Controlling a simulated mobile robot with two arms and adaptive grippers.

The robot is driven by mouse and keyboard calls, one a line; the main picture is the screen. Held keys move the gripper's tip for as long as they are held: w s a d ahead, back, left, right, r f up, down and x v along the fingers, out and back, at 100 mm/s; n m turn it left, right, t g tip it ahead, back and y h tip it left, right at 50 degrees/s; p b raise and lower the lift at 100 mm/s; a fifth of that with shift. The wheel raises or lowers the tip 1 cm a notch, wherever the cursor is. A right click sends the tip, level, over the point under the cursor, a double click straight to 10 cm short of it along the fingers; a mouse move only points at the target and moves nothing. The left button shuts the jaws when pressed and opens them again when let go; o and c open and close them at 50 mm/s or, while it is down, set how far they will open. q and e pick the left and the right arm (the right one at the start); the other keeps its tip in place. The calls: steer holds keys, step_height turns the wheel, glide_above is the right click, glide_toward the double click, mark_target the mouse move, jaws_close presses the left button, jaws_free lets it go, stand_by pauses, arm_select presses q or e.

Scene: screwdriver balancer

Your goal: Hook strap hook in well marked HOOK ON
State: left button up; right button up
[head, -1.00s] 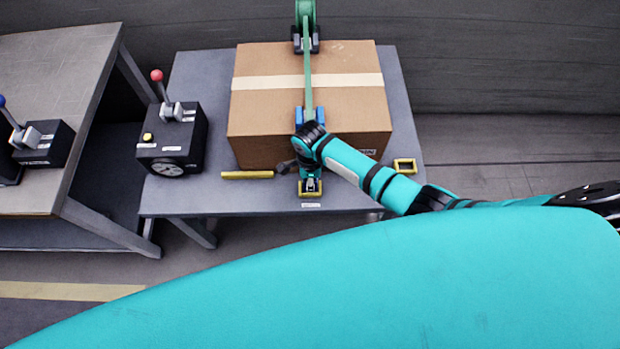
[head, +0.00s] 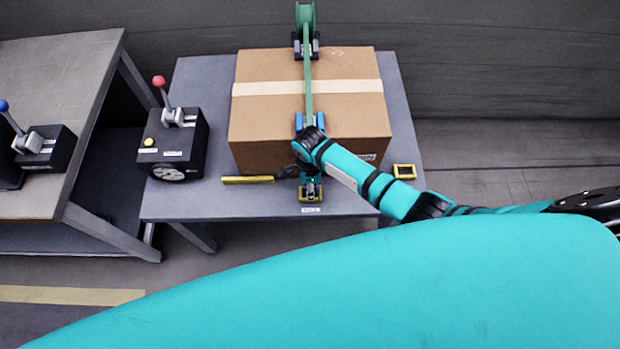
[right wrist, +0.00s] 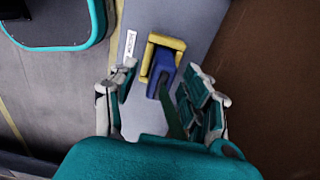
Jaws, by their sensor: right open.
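The yellow-rimmed well (head: 311,198) sits at the table's front edge, with a small label too blurred to read. It also shows in the right wrist view (right wrist: 179,43). A blue hook (right wrist: 163,72) lies at the well, its end within the yellow rim; I cannot tell how deep it sits. The green strap (head: 308,88) runs from the reel over the box and down its front; its end shows beside the hook (right wrist: 177,118). My right gripper (head: 310,177) is just behind the well. In the wrist view its fingers (right wrist: 167,92) are open either side of hook and strap. My left gripper is not in view.
A cardboard box (head: 262,112) stands on the grey table (head: 185,203). A green reel (head: 306,17) is behind it. A black lever box (head: 184,150) is left, a yellow bar (head: 247,180) in front, another yellow-rimmed well (head: 404,171) at right.

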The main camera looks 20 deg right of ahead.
step_height(320, 180, up, 12)
stand_by(0.4)
